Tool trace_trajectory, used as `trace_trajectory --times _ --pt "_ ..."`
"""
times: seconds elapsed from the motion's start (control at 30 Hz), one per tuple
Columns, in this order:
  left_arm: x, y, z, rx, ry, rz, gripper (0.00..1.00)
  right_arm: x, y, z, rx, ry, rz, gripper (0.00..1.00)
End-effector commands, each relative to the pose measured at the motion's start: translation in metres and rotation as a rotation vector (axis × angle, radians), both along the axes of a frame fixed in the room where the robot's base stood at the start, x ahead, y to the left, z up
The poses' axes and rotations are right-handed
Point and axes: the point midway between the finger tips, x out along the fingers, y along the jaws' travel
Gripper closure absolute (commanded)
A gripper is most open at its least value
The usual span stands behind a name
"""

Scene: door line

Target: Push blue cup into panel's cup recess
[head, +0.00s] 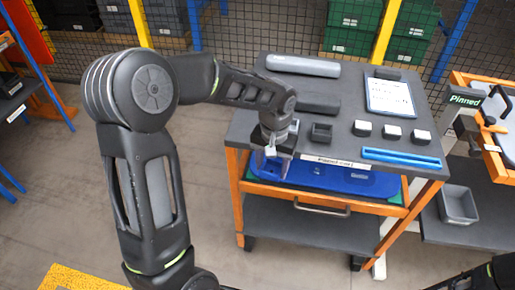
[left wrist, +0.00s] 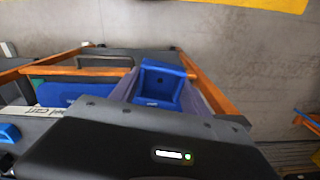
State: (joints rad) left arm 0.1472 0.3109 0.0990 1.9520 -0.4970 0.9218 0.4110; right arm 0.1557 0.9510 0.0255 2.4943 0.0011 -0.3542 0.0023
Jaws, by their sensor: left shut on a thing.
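The blue cup (left wrist: 161,84) shows in the left wrist view as a square, open-topped cup with its hollow facing the camera. My left gripper (head: 266,163) is shut on it, with a finger along each side of the cup. In the head view the gripper points down at the cart's left front corner, and the cup is hard to tell from the blue behind it. The blue panel (head: 335,178) lies on the cart's level below the top; part of it also shows in the left wrist view (left wrist: 68,92). Its cup recess cannot be made out. My right gripper is out of view.
The cart's dark top (head: 345,140) overhangs the panel. It carries several small blocks, a blue bar (head: 400,158) and a clipboard (head: 390,97). An orange frame (head: 236,195) edges the cart.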

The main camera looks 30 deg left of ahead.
Motion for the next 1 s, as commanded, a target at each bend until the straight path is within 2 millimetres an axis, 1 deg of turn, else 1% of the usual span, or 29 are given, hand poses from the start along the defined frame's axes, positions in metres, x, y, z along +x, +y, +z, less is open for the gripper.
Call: trace_trajectory --times 0.03,0.2,0.3,0.33,0.4,0.5,1.0 --pt "0.002 -0.01 -0.019 -0.001 0.009 -0.025 0.95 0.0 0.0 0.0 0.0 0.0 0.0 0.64" --pt "0.011 -0.039 -0.075 -0.005 0.008 -0.103 0.95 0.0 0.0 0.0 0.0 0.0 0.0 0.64" --pt "0.014 -0.05 -0.098 -0.008 0.007 -0.132 0.95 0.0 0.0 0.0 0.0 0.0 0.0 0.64" --pt "0.015 -0.053 -0.102 -0.009 0.006 -0.137 0.95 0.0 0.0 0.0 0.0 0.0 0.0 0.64" --pt "0.017 -0.057 -0.109 -0.01 0.003 -0.146 0.95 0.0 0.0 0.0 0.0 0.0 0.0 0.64" --pt "0.018 -0.059 -0.113 -0.01 0.002 -0.152 0.95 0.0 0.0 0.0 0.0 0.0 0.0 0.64" --pt "0.019 -0.059 -0.112 -0.01 0.001 -0.152 0.95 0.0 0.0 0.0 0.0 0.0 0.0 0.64"
